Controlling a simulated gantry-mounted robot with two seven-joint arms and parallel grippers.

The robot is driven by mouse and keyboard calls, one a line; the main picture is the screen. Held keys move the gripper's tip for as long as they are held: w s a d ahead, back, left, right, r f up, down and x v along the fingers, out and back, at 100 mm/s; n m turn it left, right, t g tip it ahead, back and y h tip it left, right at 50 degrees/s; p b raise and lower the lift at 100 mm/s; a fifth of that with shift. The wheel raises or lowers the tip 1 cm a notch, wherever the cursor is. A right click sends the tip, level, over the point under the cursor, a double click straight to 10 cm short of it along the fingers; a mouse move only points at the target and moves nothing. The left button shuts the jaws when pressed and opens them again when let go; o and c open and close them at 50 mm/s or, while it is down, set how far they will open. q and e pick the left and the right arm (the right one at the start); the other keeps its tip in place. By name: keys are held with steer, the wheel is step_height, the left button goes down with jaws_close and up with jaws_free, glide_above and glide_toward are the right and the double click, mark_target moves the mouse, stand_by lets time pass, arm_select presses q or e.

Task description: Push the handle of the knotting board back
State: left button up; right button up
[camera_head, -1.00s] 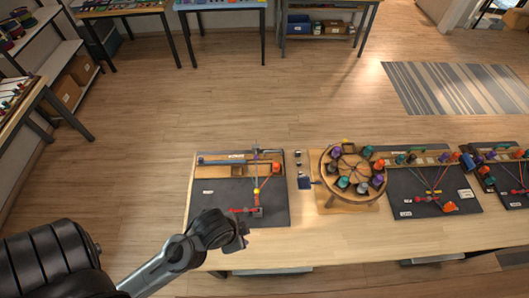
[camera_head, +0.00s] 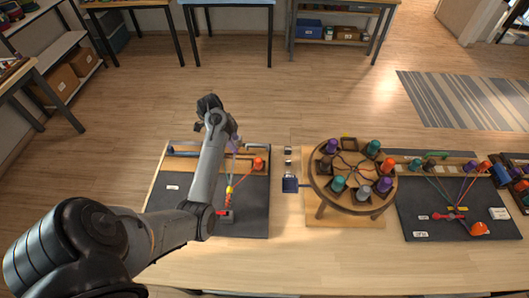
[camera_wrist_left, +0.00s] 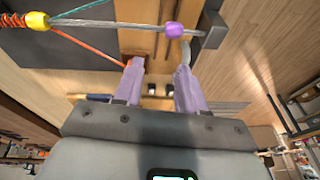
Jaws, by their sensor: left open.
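The knotting board (camera_head: 255,215) is a dark mat with a wooden rail at its back, on the left of the bench. Cords run from a red clamp with a yellow bead (camera_head: 229,190) towards the rail. My left gripper (camera_head: 235,138) hangs over the back of this board, and my forearm hides part of it. In the left wrist view its two fingers (camera_wrist_left: 157,80) are apart with nothing clamped between them. A grey cord with a purple bead (camera_wrist_left: 173,34) crosses just beyond the fingertips. A short grey piece, perhaps the handle (camera_wrist_left: 186,50), is close to the right-hand fingertip; contact is unclear.
A round wooden braiding stand (camera_head: 352,175) with coloured bobbins is to the right of the board. A small dark blue block (camera_head: 290,183) lies between them. Another knotting board (camera_head: 420,222) is further right.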

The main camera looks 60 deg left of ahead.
mark_target(255, 144)
arm_select(q)
steer(key=w+a+r+t+b, duration=0.1)
steer(key=w+r+t+b, duration=0.15)
steer(key=w, duration=0.25)
steer(key=shift+g, duration=0.25)
steer(key=b+x, duration=0.2)
steer(key=x, duration=0.8)
steer(key=shift+f, duration=0.4)
arm_select(e)
steer(key=f, duration=0.6)
steer(key=shift+s, duration=0.25)
arm_select(q)
jaws_close()
